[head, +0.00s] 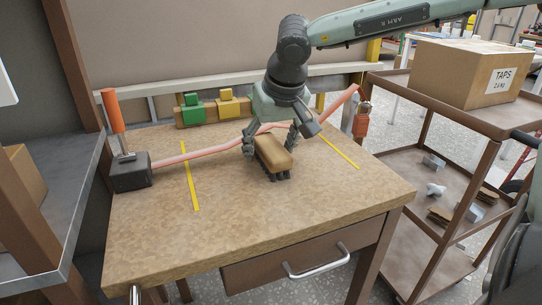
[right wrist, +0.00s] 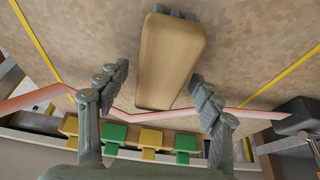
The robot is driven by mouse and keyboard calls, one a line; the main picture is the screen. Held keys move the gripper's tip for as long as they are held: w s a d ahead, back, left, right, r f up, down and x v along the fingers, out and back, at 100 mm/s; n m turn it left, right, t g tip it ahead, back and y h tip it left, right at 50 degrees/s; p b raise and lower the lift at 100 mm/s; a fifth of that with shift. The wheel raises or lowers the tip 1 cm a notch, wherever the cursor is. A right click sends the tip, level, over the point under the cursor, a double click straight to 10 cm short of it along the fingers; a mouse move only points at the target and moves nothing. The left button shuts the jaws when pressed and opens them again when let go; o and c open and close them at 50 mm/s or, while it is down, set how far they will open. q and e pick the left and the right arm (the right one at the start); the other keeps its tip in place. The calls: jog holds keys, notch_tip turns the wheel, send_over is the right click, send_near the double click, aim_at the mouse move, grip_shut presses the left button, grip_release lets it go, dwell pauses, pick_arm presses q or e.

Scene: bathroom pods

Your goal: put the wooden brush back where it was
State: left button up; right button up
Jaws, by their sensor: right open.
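The wooden brush (head: 273,154) has a tan wooden block and dark bristles pointing down. It sits on the worktable (head: 235,210) between two yellow strips. It also shows in the right wrist view (right wrist: 172,55), its near end reaching between the fingers. My right gripper (head: 270,138) is just above and behind the brush, with its fingers apart on either side of it. In the right wrist view the gripper (right wrist: 158,80) is open, and I see gaps between both fingers and the wood. My left gripper is not in view.
A pink band (head: 200,151) runs behind the brush from a dark block (head: 130,173) with an orange handle to an orange-bodied fitting (head: 361,120) at right. Green and yellow blocks (head: 195,108) line the back edge. A cart with a cardboard box (head: 460,72) stands right. The table front is clear.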

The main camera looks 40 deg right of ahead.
jog(key=shift+f, duration=0.1)
dwell(0.4)
jog(key=c, duration=1.5)
